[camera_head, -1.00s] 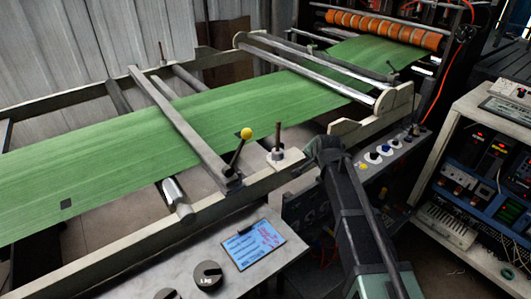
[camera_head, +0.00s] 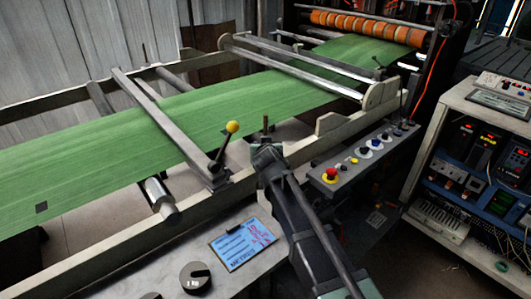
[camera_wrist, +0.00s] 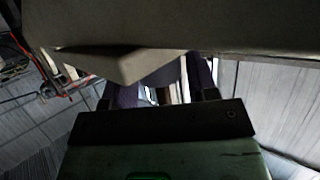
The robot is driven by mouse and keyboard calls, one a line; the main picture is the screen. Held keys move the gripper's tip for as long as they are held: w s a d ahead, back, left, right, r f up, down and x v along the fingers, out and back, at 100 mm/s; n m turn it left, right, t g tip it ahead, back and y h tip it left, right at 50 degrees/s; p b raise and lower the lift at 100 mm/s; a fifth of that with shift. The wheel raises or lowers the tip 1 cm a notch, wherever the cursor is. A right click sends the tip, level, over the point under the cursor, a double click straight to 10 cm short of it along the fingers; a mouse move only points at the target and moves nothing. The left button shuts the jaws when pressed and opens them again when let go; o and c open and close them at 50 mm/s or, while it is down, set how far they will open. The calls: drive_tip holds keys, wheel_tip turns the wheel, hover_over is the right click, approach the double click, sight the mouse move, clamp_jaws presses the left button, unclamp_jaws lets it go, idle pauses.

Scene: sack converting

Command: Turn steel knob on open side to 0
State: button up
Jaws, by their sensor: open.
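My gripper (camera_wrist: 163,93) is open in the wrist view, with its two dark fingers apart below a pale beam. Nothing shows clearly between them. A dark round knob with a light mark (camera_head: 195,276) sits on the grey panel at the lower left, and a second (camera_head: 151,296) is cut off by the bottom edge. I cannot tell which part is the steel knob.
Green web (camera_head: 200,115) runs across the frame. A yellow-ball lever (camera_head: 232,127) stands left of my arm. A card (camera_head: 243,243) lies on the panel. A control box with a red button (camera_head: 331,174) is right of my arm. An instrument rack (camera_head: 455,105) stands far right.

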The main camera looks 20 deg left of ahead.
drive_tip(key=shift+w+a+f, duration=0.15)
drive_tip(key=shift+w, duration=0.25)
drive_tip(key=c, duration=0.6)
drive_tip(key=shift+n+y, duration=0.5)
drive_tip(key=shift+y, duration=0.1)
drive_tip(key=n+g+y, duration=0.2)
drive_tip(key=shift+n+y, duration=0.3)
drive_tip(key=shift+n+g+y, duration=1.4)
drive_tip(key=shift+n+g, duration=0.4)
drive_tip(key=shift+n, duration=0.2)
drive_tip(key=shift+s, duration=0.1)
drive_tip(key=o, duration=0.6)
